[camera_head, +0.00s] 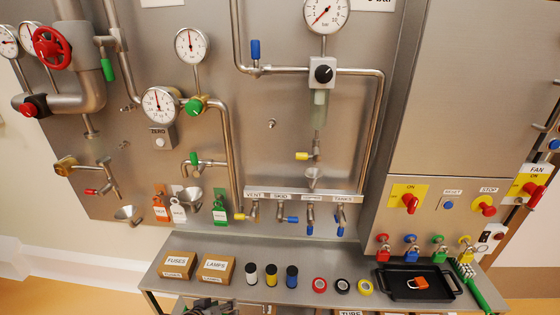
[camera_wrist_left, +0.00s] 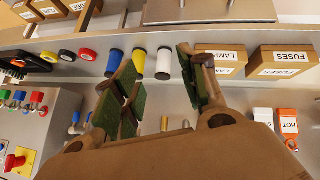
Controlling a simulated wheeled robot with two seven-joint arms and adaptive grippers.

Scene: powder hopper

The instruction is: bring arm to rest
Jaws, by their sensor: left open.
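My left gripper (camera_wrist_left: 165,85) shows in the left wrist view, with its two green-padded fingers spread apart. Nothing is between the fingers. Behind them lie the shelf and its row of small cylinders, and I cannot tell how far off these are. My right arm and gripper are in neither view.

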